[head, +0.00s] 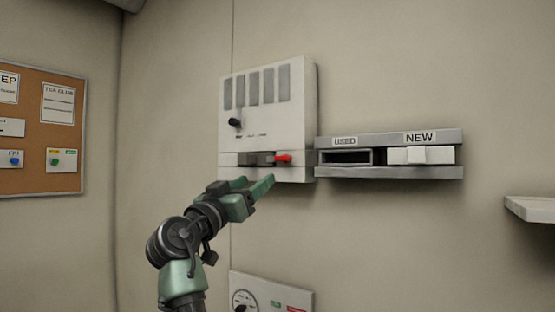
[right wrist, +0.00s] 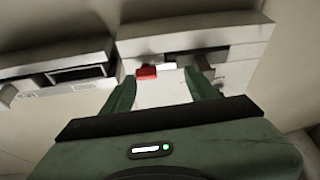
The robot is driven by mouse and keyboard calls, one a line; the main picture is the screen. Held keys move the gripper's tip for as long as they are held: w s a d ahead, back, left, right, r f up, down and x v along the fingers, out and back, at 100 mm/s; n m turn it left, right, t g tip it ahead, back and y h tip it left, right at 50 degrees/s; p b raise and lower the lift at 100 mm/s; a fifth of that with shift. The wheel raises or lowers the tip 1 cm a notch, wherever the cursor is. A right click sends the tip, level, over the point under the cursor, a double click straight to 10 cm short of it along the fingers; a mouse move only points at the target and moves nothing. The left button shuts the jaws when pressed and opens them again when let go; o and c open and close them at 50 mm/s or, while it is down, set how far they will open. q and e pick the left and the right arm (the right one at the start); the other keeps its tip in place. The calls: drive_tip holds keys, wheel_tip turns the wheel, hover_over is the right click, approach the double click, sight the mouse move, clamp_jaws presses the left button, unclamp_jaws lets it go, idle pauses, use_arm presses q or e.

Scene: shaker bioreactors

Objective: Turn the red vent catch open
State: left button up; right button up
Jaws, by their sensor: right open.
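The red vent catch (head: 283,158) is a small lever at the lower right of a white wall unit (head: 285,130). It lies about level, beside a dark grey block (head: 258,159) in the unit's lower slot. My right gripper (head: 256,181) is just below and in front of the unit, its two green fingers apart and empty. In the right wrist view, the red catch (right wrist: 147,71) shows beyond the open fingertips (right wrist: 160,82), nearer the left finger. I see no contact with it. My left gripper is not in view.
Right of the unit is a wall shelf (head: 390,172) with an empty-looking USED slot (head: 347,157) and white pieces (head: 420,155) under NEW. A black knob (head: 235,122) sits on the unit. Below is a panel with a gauge (head: 244,299). A cork board (head: 40,130) hangs left.

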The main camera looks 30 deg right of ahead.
sight(280, 158)
drive_tip(key=shift+m+g+h, duration=0.3)
drive_tip(key=shift+m+g, duration=0.4)
drive_tip(key=shift+m, duration=0.1)
drive_tip(key=d+r+p, duration=0.2)
drive_tip(key=d, duration=0.1)
drive_tip(key=d+r+p, duration=0.1)
drive_tip(key=d+r, duration=0.2)
drive_tip(key=shift+d+r+p, duration=0.1)
drive_tip(key=shift+r+p, duration=0.05)
drive_tip(key=shift+p, duration=0.2)
drive_tip(key=shift+w+d+r, duration=0.1)
drive_tip(key=shift+w+d, duration=0.15)
drive_tip(key=shift+d, duration=0.25)
clamp_jaws()
